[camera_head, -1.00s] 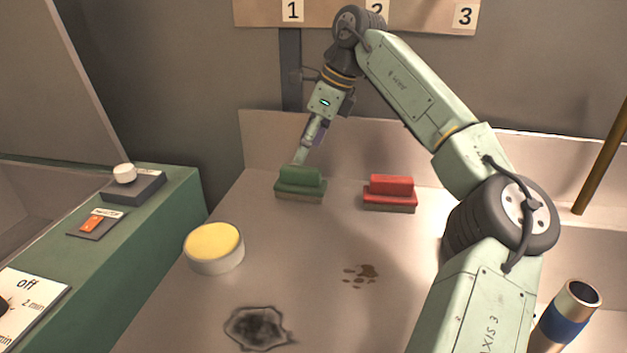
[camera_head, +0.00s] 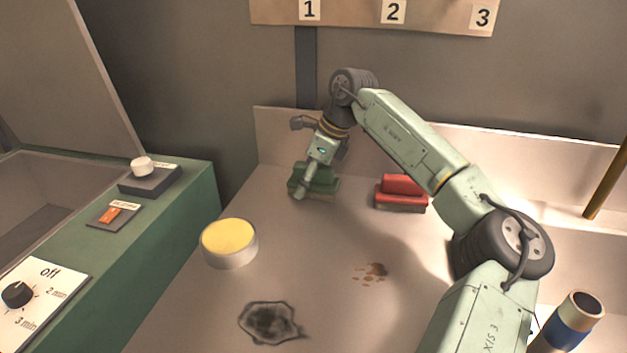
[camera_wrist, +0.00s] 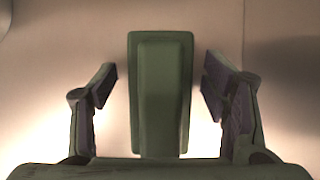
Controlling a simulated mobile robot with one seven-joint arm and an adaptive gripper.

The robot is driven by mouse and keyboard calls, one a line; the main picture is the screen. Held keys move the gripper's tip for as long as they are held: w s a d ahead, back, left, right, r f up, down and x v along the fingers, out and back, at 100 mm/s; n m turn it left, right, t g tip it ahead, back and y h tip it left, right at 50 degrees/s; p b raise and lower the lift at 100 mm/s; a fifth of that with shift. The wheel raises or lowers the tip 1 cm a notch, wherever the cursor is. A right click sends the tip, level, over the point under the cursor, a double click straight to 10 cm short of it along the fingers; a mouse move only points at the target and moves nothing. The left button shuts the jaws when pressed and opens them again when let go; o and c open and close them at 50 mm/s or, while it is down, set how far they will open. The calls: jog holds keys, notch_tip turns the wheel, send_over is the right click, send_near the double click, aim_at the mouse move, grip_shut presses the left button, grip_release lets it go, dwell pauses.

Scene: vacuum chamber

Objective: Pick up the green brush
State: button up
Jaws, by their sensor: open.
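The green brush (camera_head: 322,183) stands on the metal work surface near the back wall, partly hidden behind my gripper (camera_head: 303,192) in the head view. In the wrist view the green brush (camera_wrist: 163,95) lies lengthwise between the two fingers of my gripper (camera_wrist: 160,85). The fingers are open, one on each side of the brush, with a visible gap to it on both sides. Whether the fingertips are down level with the brush I cannot tell.
A red brush (camera_head: 401,193) stands to the right of the green one. A round tin with a yellow top (camera_head: 229,243) is nearer, at the left. Brown spots (camera_head: 371,272) and a dark stain (camera_head: 270,323) mark the surface. A green console (camera_head: 165,220) borders the left side.

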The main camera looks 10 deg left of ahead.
jog(key=c, duration=1.3)
